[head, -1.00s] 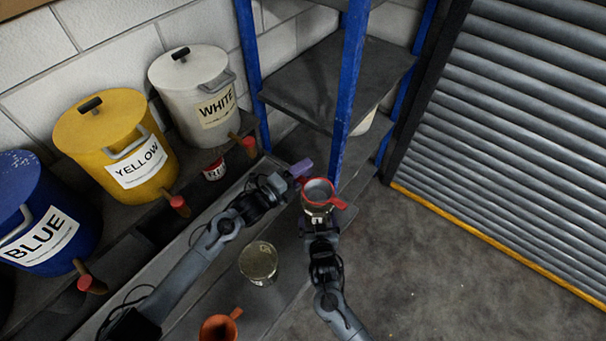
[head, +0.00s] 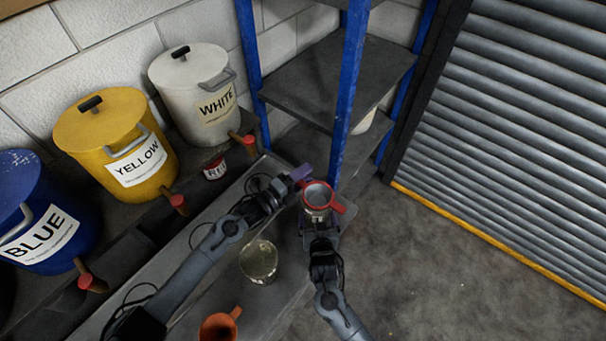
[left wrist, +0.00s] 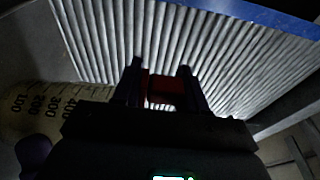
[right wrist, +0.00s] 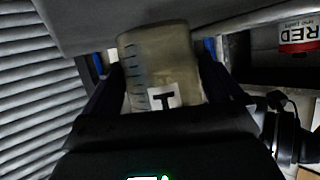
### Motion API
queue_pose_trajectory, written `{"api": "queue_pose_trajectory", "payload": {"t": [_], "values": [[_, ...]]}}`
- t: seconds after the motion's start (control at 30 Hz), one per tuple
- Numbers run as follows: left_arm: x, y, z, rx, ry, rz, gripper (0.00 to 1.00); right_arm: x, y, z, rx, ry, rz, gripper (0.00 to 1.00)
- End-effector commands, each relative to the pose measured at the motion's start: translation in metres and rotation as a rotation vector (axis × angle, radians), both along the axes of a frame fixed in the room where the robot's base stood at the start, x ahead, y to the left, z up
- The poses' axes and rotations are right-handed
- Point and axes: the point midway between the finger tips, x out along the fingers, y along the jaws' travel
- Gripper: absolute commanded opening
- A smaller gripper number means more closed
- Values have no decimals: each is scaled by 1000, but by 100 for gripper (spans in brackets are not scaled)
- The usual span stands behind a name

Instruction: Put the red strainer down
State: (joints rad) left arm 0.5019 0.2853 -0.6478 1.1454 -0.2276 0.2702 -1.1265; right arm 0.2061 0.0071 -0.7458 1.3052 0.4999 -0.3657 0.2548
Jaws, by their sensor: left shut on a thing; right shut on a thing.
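My right gripper (head: 319,232) is shut on the cup below; the right wrist view shows the cup (right wrist: 157,65) with measuring marks and a "T" label between the fingers. I cannot tell whether the strainer rests on the cup's rim.
A clear-sided container (head: 258,262) and an orange-red cup (head: 219,327) stand on the bench at lower left. Yellow (head: 115,145) and white (head: 196,95) pails stand behind, with a RED-labelled can (head: 214,169) nearby. A blue-post shelf (head: 345,90) rises just behind my grippers.

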Motion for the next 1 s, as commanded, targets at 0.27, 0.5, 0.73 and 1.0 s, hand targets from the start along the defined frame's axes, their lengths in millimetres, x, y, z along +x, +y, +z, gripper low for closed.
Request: {"api": "queue_pose_trajectory", "payload": {"t": [0.27, 0.5, 0.73, 1.0], "values": [[0, 0, 0, -1, -1, 0, 68, 0, 0, 0, 0, 0, 0, 62], [0, 0, 2, -1, -1, 0, 68, 0, 0, 0, 0, 0, 0, 62], [-8, 8, 11, 1, 1, 1, 68, 0, 0, 0, 0, 0, 0, 62], [-46, 43, 11, 3, 1, 1, 68, 0, 0, 0, 0, 0, 0, 62]]}}
